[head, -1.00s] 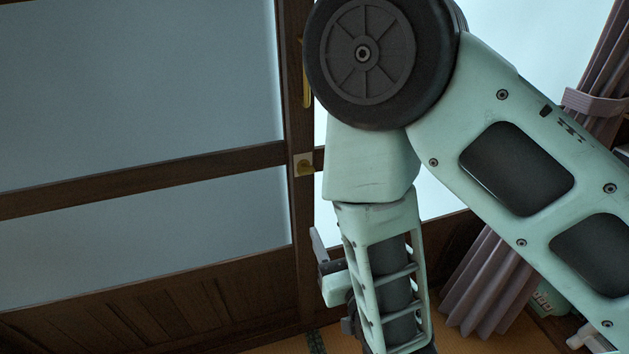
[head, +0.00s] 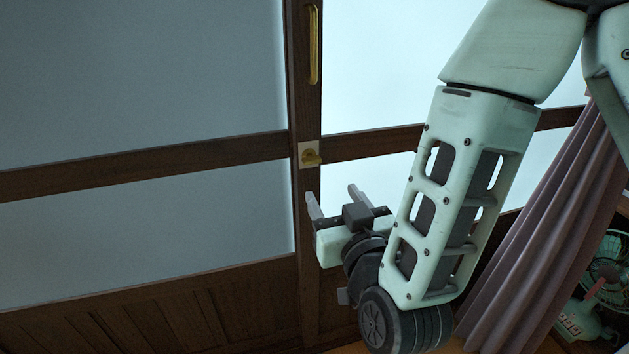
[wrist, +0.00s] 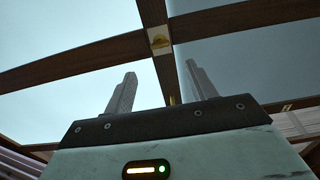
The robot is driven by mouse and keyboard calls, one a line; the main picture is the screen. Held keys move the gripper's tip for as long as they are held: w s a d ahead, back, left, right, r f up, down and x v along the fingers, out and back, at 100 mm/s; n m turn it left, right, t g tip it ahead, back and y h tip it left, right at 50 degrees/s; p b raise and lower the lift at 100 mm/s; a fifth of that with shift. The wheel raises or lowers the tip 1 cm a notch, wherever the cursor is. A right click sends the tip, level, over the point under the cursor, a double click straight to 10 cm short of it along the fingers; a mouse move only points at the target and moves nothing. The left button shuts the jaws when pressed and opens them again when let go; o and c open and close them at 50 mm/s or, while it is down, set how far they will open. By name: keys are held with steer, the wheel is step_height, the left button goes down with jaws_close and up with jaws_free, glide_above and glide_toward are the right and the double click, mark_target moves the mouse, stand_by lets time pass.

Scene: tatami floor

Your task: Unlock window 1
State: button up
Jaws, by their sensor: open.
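Window 1 appears as wood-framed frosted panes (head: 140,80) meeting at a dark upright stile. A brass lock knob on a pale square plate (head: 310,156) sits on the stile where the horizontal rail crosses it. The same lock (wrist: 159,40) shows at the top middle in the wrist view, beyond the fingers. My gripper (head: 333,202) is open and empty, just below and right of the lock in the head view, with its fingers pointing upward. In the wrist view the fingers (wrist: 160,90) stand apart with the stile between them. Nothing touches the lock.
A long brass pull (head: 314,45) is on the stile above the lock. A purple curtain (head: 550,230) hangs at the right. A green fan (head: 600,290) stands on the floor behind it, at the lower right.

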mark_target(314, 163)
steer(key=x, duration=1.1)
steer(key=shift+w+a+p, duration=0.1)
steer(key=shift+w+p, duration=0.15)
steer(key=shift+p, duration=0.05)
steer(key=c, duration=1)
